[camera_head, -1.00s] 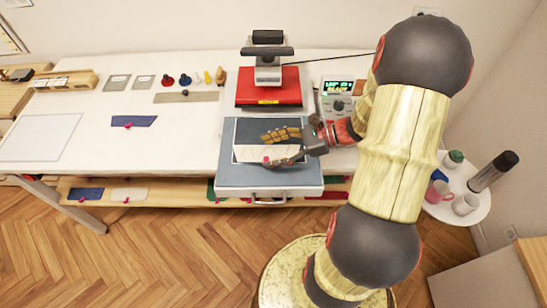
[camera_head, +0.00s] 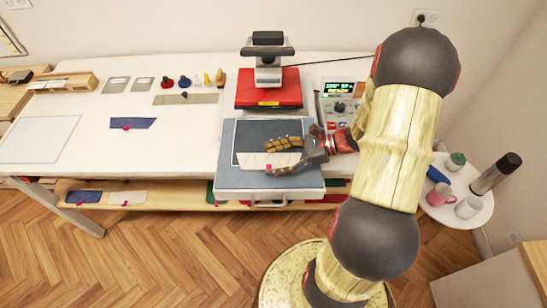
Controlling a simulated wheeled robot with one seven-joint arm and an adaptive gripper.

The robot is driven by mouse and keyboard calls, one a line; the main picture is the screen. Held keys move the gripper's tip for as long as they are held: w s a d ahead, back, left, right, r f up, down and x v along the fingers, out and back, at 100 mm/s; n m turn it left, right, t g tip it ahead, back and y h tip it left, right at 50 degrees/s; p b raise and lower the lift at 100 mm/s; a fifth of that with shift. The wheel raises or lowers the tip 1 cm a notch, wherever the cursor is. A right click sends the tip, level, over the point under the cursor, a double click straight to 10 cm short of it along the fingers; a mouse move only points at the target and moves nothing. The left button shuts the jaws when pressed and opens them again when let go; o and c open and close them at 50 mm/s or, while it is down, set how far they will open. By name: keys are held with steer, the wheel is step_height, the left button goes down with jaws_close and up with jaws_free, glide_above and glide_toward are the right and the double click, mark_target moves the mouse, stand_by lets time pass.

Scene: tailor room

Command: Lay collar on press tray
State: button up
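The press tray (camera_head: 240,179) is a blue-grey pull-out board at the front of the table, below the red heat press. A white-outlined rectangle with a darker blue inside is marked on it. A cream collar piece (camera_head: 249,159) with a small red tab (camera_head: 269,167) lies over the front part of this rectangle. Whether it lies flat on the board cannot be told. My gripper (camera_head: 266,157) reaches in from the right, low over the tray. Its two fingers look spread, one gold and one dark, with cream cloth visible between them. The tab is beside the dark fingertip.
The red heat press (camera_head: 268,92) stands directly behind the tray, and a control box (camera_head: 338,105) is to its right. A blue piece (camera_head: 132,123) and a white sheet (camera_head: 38,139) lie to the left. A round side table (camera_head: 452,210) with mugs is at the right.

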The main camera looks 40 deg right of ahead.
steer(key=o, duration=0.4)
steer(key=shift+c, duration=0.2)
steer(key=shift+r, duration=0.1)
steer(key=shift+d+r, duration=0.1)
steer(key=shift+r, duration=0.15)
steer(key=p+v, duration=0.2)
steer(key=v, duration=0.9)
steer(key=shift+s+d+p, duration=0.15)
steer(key=shift+s+p, duration=0.1)
steer(key=shift+p, duration=0.05)
steer(key=s+a+r+n+g+h, duration=0.1)
steer(key=s+a+r+n+h, duration=0.2)
steer(key=a+r+n, duration=0.6)
steer(key=s+a+r+n+h, duration=0.3)
steer(key=a+r+n+h, duration=0.5)
steer(key=a+n, duration=0.4)
steer(key=r+n, duration=0.1)
steer(key=n, duration=0.2)
steer(key=shift+n+g, duration=0.4)
steer(key=shift+r, duration=0.1)
